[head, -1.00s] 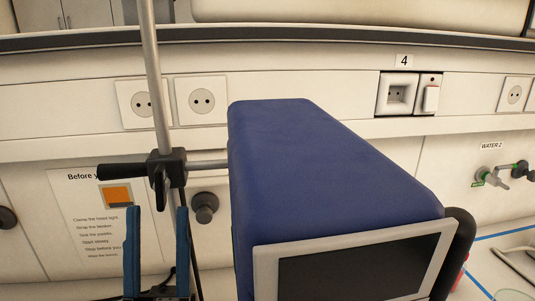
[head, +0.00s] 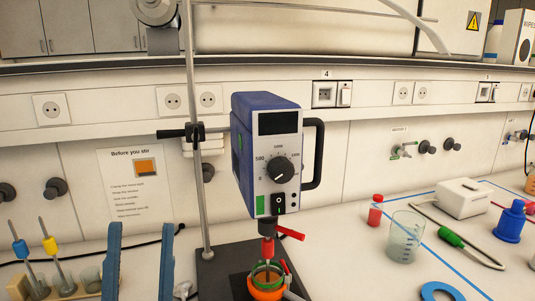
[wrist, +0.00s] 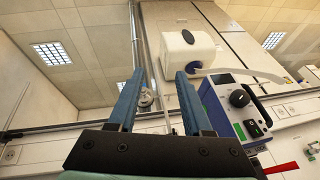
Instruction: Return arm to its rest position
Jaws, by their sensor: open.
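My gripper (head: 140,228) shows at the lower left of the head view, with its two blue fingers apart, pointing up and nothing between them. In the wrist view the gripper (wrist: 160,76) is also open and empty, tilted up toward the wall and ceiling. In the head view it is left of the stand's rod (head: 191,130) and of the blue overhead stirrer (head: 268,155). The stirrer also shows right of the fingers in the wrist view (wrist: 236,105). The rest of my arm is mostly out of view.
An orange and green vessel (head: 266,289) is under the stirrer. A rack with yellow and blue-capped tools (head: 65,288) stands left of the gripper. A beaker (head: 404,238), red bottle (head: 375,211) and blue bottle (head: 509,222) stand on the right. A shelf edge runs across the back wall.

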